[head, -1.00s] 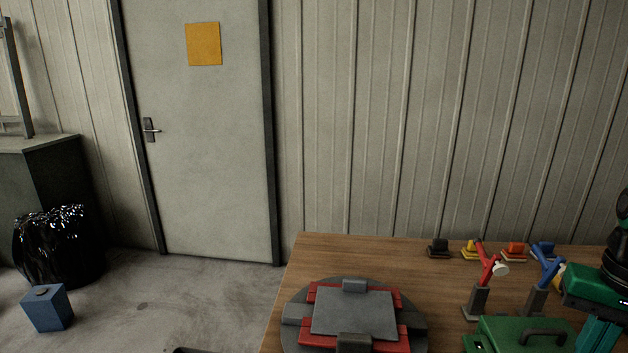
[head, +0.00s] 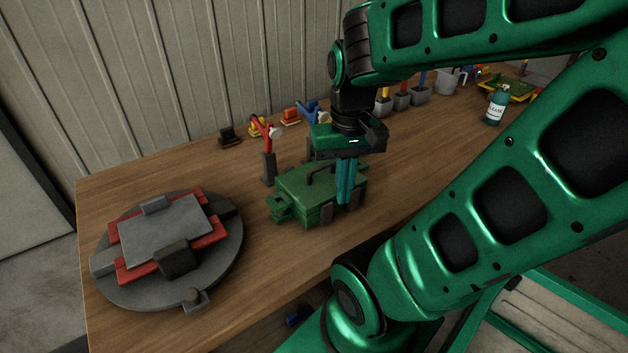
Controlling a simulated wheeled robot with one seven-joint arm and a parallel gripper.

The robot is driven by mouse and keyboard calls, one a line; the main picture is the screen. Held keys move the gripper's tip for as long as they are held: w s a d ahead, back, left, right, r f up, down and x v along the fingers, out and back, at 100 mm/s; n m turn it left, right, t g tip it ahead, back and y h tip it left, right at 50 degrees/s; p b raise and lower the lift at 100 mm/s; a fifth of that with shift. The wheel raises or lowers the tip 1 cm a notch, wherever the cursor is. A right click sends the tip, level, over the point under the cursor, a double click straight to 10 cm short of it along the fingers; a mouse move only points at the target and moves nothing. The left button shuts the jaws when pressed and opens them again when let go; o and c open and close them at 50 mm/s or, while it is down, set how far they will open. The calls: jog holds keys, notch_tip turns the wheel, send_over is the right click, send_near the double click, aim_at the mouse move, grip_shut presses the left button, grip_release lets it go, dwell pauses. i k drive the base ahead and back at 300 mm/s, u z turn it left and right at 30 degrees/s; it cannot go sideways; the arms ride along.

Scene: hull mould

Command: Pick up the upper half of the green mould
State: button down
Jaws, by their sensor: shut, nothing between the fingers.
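The green mould (head: 305,199) sits on the wooden table, a boxy two-part block with a dark handle (head: 320,173) on top of its upper half and clamp-like lugs on its sides. My gripper (head: 346,203) points down in front of the mould's right part, its teal fingers together with nothing between them. The fingers hide part of the mould's right side. I cannot tell whether the fingertips touch it.
A round grey turntable (head: 224,255) with a grey and red mould (head: 165,229) stands on the left of the table (head: 420,160). Red (head: 268,160) and blue stands are behind the green mould. Small coloured clamps, grey cups and a labelled bottle (head: 495,107) stand farther back.

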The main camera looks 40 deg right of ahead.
aim_at(311, 186)
jog(key=u, duration=0.85)
jog(key=k, duration=0.85)
jog(key=z, duration=2.2)
